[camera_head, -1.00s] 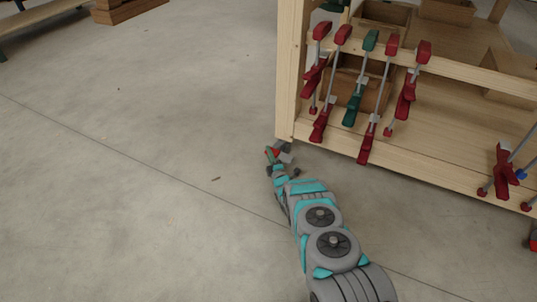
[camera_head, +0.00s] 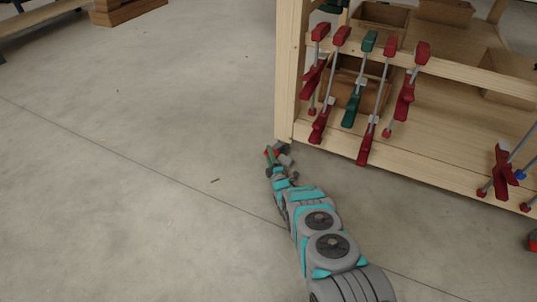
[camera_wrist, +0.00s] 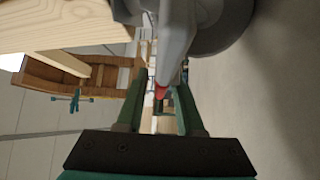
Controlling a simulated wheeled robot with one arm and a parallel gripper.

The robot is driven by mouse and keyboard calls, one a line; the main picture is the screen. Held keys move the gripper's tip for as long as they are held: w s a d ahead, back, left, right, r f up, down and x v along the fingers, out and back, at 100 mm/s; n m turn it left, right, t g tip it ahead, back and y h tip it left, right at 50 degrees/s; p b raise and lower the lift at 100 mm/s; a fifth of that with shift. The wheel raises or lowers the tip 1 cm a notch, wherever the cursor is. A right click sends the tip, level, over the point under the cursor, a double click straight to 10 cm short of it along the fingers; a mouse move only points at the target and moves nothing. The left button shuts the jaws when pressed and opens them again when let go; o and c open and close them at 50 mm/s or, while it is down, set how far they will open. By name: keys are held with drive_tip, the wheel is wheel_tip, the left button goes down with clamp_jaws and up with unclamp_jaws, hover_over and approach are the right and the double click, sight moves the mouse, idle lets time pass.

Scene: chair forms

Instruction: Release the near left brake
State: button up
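The near left caster (camera_head: 284,158) is under the near left corner of the wooden cart (camera_head: 420,177). In the wrist view its grey wheel and fork (camera_wrist: 205,25) fill the top right. A red brake tab (camera_wrist: 160,92) shows below the grey fork. My gripper (camera_head: 271,156) is low at the floor beside this caster. In the wrist view its two green fingers (camera_wrist: 160,88) stand apart, with the red tab between them in the picture. I cannot tell whether either finger touches the tab. The caster partly hides behind my gripper in the head view.
Several red clamps (camera_head: 366,142) and a green clamp (camera_head: 352,107) hang on the cart's near side above the floor. Another red caster part (camera_head: 533,241) shows at the right edge. The concrete floor to the left is clear. Stacked wood (camera_head: 128,10) lies far back.

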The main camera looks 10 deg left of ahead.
drive_tip(key=shift+o, duration=0.4)
wheel_tip(320, 180, up, 2)
drive_tip(key=shift+r+p, duration=0.1)
drive_tip(key=shift+p, duration=0.2)
drive_tip(key=shift+o, duration=0.2)
drive_tip(key=shift+s+r, duration=0.3)
drive_tip(key=shift+r, duration=0.5)
drive_tip(key=s+d+p, duration=0.1)
drive_tip(key=s, duration=0.4)
drive_tip(key=s+d+p, duration=0.1)
drive_tip(key=s+d, duration=0.1)
drive_tip(key=s, duration=0.3)
drive_tip(key=s+d+r+p, duration=0.1)
drive_tip(key=s, duration=0.3)
drive_tip(key=shift+s+d+r, duration=0.1)
drive_tip(key=shift+s+d, duration=0.05)
drive_tip(key=shift+s, duration=0.25)
drive_tip(key=shift+c, duration=0.2)
